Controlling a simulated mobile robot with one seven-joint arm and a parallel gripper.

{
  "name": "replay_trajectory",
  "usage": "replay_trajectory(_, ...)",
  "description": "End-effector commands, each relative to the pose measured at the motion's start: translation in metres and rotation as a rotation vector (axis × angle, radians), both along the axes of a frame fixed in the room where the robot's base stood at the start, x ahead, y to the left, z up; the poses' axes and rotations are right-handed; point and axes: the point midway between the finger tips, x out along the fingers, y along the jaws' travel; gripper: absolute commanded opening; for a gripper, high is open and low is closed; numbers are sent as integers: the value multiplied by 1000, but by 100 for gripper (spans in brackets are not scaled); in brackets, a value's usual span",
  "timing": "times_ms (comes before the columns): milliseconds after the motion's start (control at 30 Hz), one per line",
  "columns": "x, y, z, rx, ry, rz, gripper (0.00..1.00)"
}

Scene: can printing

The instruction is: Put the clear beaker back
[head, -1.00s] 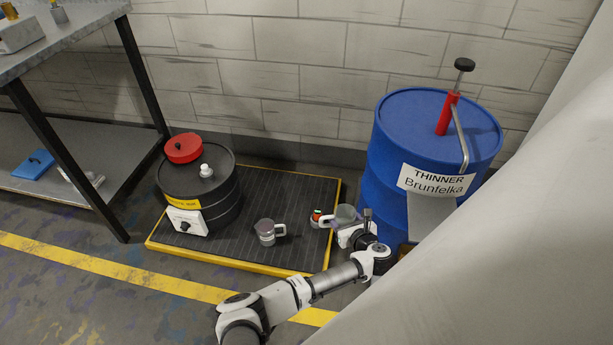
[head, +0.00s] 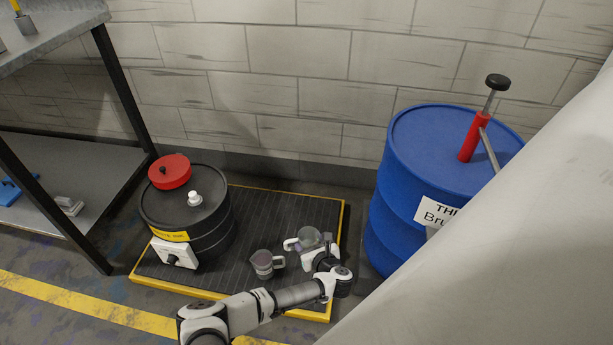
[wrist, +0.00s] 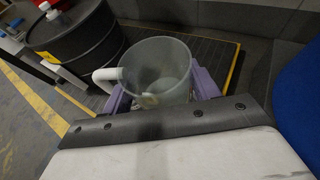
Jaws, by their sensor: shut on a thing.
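The clear beaker (head: 309,238) is held upright in my gripper (head: 310,256), over the right part of the black ribbed platform (head: 299,207). In the wrist view the clear beaker (wrist: 160,66) looks empty, with its white handle pointing left. The purple fingers of my gripper (wrist: 163,92) are on either side of it. A grey metal jug (head: 264,265) with a handle stands on the platform just left of the held beaker. I cannot tell how high the beaker is above the platform.
A black drum (head: 187,213) with a red lid stands on the platform's left. A blue thinner drum (head: 400,207) with a pump stands right of the platform. A pale curtain-like surface (head: 510,260) blocks the lower right. A shelf (head: 88,190) is at left.

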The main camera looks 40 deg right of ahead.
Motion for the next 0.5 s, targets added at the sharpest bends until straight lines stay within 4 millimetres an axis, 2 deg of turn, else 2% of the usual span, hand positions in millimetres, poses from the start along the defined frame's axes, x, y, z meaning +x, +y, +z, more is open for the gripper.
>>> replay_trajectory(33, -1, 0, -26, 1, 1, -1, 31)
replay_trajectory(100, -1, 0, -38, 1, 1, -1, 31)
replay_trajectory(500, -1, 0, -76, 2, 0, -1, 31)
